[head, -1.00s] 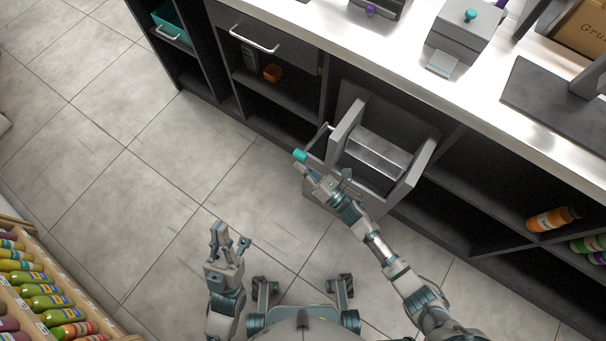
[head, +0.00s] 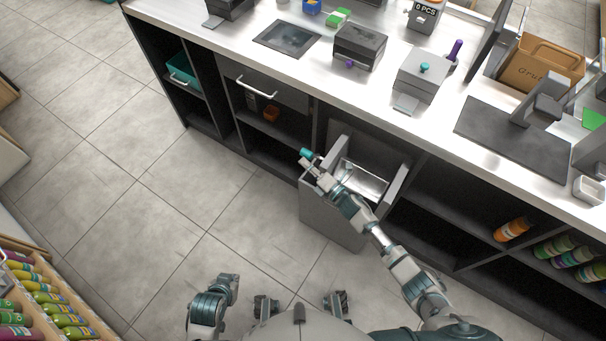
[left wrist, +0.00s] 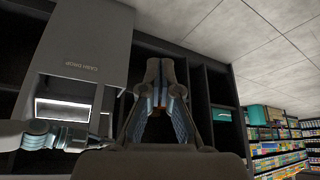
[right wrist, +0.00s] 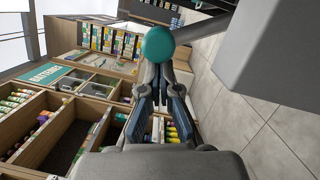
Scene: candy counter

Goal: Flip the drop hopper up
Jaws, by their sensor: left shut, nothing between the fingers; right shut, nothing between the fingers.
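The drop hopper (head: 333,221) is a grey box-like drawer under the counter, standing out from the cabinet with its top open and a metal tray inside. In the left wrist view a grey panel (left wrist: 88,45) lettered "CASH DROP" has a lit opening. A teal knob (head: 306,153) is at the hopper's front left. My right gripper (head: 315,165) is shut and empty beside the knob, which also shows just past its fingertips in the right wrist view (right wrist: 158,44). I cannot tell whether they touch. My left gripper (head: 229,284) is shut and empty, low over the floor, away from the hopper.
The white counter (head: 230,35) runs above the hopper, carrying small machines and a cardboard box (head: 541,65). Open shelves flank the hopper, with an orange bottle (head: 512,229) at right. A bottle rack (head: 40,300) stands lower left. The tiled floor between is clear.

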